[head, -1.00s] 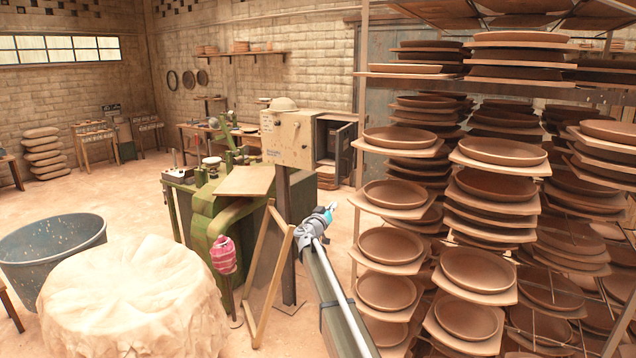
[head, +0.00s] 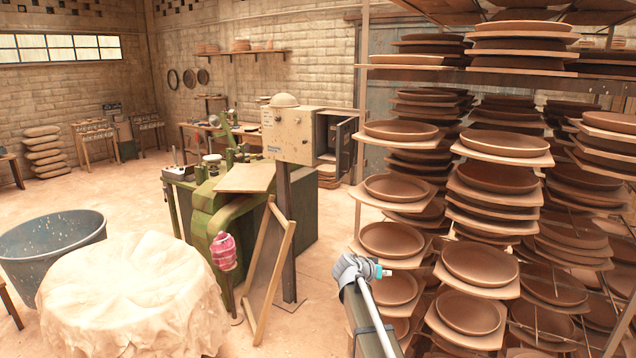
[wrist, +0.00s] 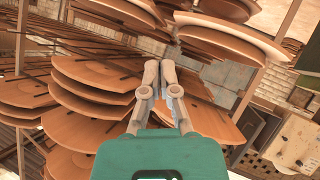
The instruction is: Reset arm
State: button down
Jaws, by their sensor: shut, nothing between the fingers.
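My gripper shows in the wrist view (wrist: 160,66), its two pale fingers closed together with nothing between them. In the head view, my arm rises from the lower edge right of centre, and only its folded wrist end shows there, in front of the rack of plates. I cannot make out the fingers in the head view. Stacked brown clay plates (head: 476,266) on square boards fill the rack (head: 357,210). In the wrist view, plates (wrist: 95,72) appear tilted on both sides of and beyond the fingers, apart from them as far as I can tell.
A wooden frame (head: 272,270) leans there. A cloth-covered round table (head: 125,290) and a blue tub (head: 52,245) stand at left. Open floor lies behind them.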

jog(key=s+a+f+n+g+y+b, duration=0.1)
jog(key=s+f+y, duration=0.4)
jog(key=s, duration=1.1)
jog(key=s+a+f+n+g+y+b, duration=0.2)
jog(key=s+f, duration=0.6)
jog(key=s, duration=0.8)
jog(key=a+n+g+y, duration=0.1)
jog(key=n+g+y, duration=0.1)
jog(key=g+y, duration=0.1)
jog(key=shift+f+n+g, duration=0.2)
jog(key=shift+n+g, duration=0.1)
jog(key=shift+g, duration=0.3)
jog(key=shift+w+a, duration=0.1)
